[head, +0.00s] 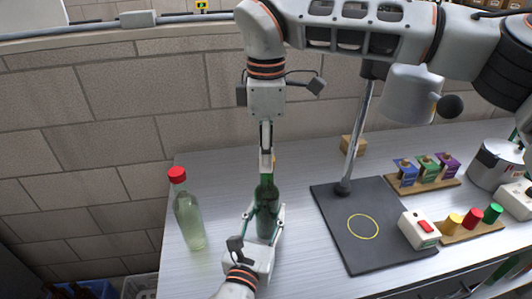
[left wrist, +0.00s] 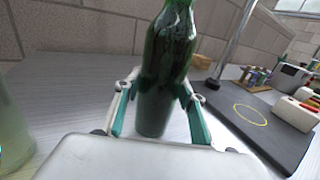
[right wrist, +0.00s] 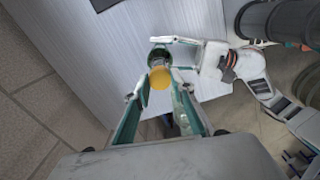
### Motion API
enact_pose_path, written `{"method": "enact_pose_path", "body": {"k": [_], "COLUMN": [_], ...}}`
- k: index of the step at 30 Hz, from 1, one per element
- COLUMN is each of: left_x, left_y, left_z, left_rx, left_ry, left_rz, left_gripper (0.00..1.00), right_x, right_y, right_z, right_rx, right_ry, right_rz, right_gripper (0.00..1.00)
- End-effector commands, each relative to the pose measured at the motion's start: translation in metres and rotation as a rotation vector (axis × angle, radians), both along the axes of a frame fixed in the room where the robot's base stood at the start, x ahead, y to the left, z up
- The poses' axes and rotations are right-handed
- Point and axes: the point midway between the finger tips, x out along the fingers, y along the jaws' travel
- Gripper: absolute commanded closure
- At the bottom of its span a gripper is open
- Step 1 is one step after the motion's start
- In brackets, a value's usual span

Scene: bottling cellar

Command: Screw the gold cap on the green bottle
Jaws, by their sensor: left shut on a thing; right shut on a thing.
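The dark green bottle (head: 267,222) stands upright on the metal table. My left gripper (head: 266,208) is shut around its body; the left wrist view shows a finger on each side of the bottle (left wrist: 160,85). My right gripper (head: 267,167) points straight down over the bottle's neck. In the right wrist view its fingers are shut on the gold cap (right wrist: 160,78), with the green bottle (right wrist: 159,56) below. The fingers mostly hide the cap and bottle mouth in the head view, so I cannot tell whether they touch.
A clear, pale green bottle with a red cap (head: 189,220) stands to the left. To the right lies a dark mat (head: 345,245) with a yellow ring, a pole and a white box with a red switch (head: 419,229). Racks with coloured pieces (head: 470,225) stand farther right.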

Motion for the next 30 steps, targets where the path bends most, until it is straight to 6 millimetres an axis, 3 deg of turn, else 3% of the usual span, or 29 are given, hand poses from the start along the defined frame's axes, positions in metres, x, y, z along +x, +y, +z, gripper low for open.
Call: {"method": "enact_pose_path", "body": {"k": [9, 13, 26, 28, 30], "left_x": [0.0001, 0.0001, 0.0001, 0.0001, 0.0001], "left_y": [0.0002, 0.0002, 0.0002, 0.0002, 0.0002], "left_z": [-0.0004, -0.0004, -0.0005, -0.0005, -0.0005], "left_rx": [0.000, 0.001, 0.001, 0.001, 0.001], "left_ry": [0.001, 0.001, 0.001, 0.001, 0.001], "left_rz": [0.001, 0.001, 0.000, 0.001, 0.001], "left_gripper": [1.00, 1.00, 1.00, 1.00, 1.00], "right_x": [0.0010, 0.0015, 0.0016, 0.0016, 0.0015], "right_y": [-0.0002, -0.0005, -0.0006, -0.0005, -0.0006], "right_z": [0.0003, 0.0001, 0.0000, 0.0000, 0.0000], "right_rx": [0.001, 0.001, 0.001, 0.001, 0.001], "right_ry": [0.001, 0.000, 0.000, 0.000, 0.000], "right_rz": [-0.569, -0.733, -0.819, -0.818, -0.818], "right_gripper": [0.82, 0.82, 0.82, 0.61, 0.60]}}
